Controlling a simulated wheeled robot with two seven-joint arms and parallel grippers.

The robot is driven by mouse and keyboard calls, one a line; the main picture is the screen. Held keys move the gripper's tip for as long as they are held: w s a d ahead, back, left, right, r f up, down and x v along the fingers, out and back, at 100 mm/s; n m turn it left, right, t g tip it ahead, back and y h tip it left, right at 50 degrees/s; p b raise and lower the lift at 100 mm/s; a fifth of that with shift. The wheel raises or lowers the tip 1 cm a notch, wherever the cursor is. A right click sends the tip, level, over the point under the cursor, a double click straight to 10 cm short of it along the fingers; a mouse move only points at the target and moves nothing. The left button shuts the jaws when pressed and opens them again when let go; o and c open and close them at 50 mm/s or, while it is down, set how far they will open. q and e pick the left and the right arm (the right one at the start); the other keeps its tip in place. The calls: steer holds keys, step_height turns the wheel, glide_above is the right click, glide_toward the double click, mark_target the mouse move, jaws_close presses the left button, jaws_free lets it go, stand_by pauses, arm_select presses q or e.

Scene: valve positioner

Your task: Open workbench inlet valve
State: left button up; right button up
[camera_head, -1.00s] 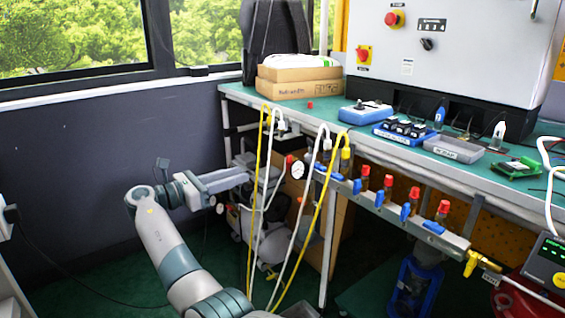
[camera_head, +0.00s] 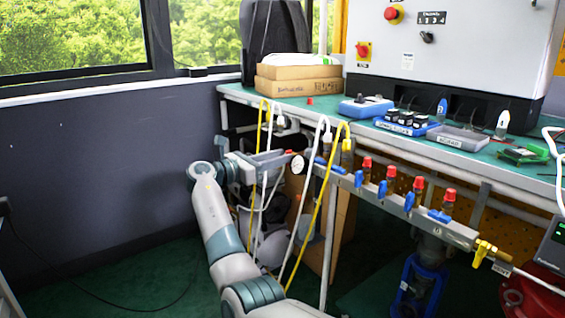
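A grey manifold (camera_head: 468,232) runs along the front of the workbench (camera_head: 475,178). It carries several red-capped valves with blue handles, such as one (camera_head: 409,203) near its middle. A blue handle (camera_head: 337,169) sits at its left end, beside a round white gauge (camera_head: 298,164). No readable label shows which valve is the inlet.
A brass fitting (camera_head: 483,251) ends the manifold at the right. A cardboard box (camera_head: 343,225) stands under the bench. The green floor at left is mostly clear.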

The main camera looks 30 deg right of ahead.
steer(key=shift+d, duration=0.75)
jaws_close()
